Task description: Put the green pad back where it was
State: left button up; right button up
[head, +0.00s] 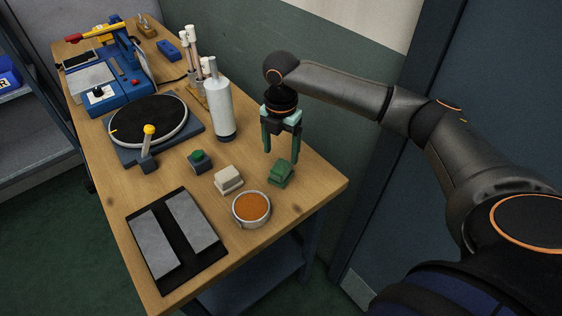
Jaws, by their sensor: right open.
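The green pad (281,174) lies on the wooden table (308,202) near its right edge. It is a small block with a raised part on top. My right gripper (281,154) points down just above and behind the pad, with its two green fingers apart and nothing between them. Whether the fingertips touch the pad, I cannot tell. My left gripper does not show.
A cream pad (229,180) and a round dish of orange material (251,209) stand close by on the left. A grey bottle (218,102) stands behind. A black mat with two grey plates (168,237) lies in front; a round black turntable (148,122) sits further left.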

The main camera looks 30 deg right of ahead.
aim_at(281, 166)
notch_tip(281, 166, up, 6)
jog(key=shift+f, duration=0.15)
